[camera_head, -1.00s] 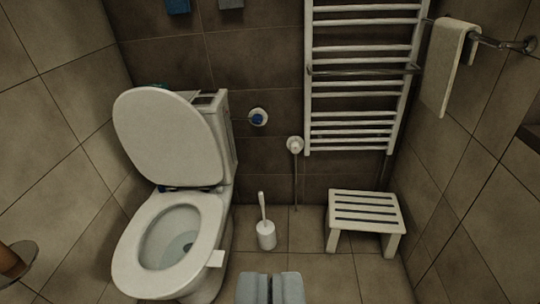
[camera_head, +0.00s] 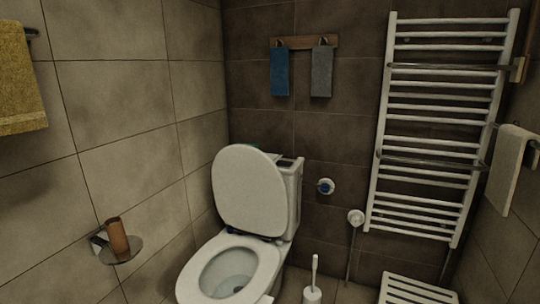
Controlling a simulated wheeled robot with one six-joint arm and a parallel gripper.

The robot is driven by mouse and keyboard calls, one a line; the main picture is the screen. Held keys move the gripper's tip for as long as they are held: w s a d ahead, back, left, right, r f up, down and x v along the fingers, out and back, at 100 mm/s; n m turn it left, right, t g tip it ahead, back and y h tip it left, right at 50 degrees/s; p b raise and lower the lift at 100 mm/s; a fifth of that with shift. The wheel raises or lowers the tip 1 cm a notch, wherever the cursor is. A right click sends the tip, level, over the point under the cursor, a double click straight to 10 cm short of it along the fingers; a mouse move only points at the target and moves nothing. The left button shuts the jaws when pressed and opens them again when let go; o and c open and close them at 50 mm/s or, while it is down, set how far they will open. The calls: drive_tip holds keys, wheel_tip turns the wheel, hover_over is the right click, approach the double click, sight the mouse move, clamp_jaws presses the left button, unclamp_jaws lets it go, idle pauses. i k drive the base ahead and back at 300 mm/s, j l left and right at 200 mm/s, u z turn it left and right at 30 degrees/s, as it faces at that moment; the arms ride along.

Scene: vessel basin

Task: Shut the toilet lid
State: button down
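The white toilet lid (camera_head: 249,190) stands raised, leaning back toward the cistern (camera_head: 292,190). The toilet seat (camera_head: 208,267) lies down on the bowl, whose opening shows below the lid. The toilet stands near the corner, left of the middle of the view. My gripper is not in view, so its state does not show.
A toilet brush (camera_head: 313,284) stands right of the bowl, and a slatted white stool (camera_head: 412,291) is at the lower right. A towel radiator (camera_head: 428,130) is on the back wall. A brown cup (camera_head: 117,238) sits in a holder on the left wall.

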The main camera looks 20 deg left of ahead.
sight(251, 192)
drive_tip(key=i, duration=0.8)
drive_tip(key=i+l, duration=0.15)
drive_tip(key=i, duration=0.6)
drive_tip(key=i+u, duration=0.1)
drive_tip(key=i, duration=0.7)
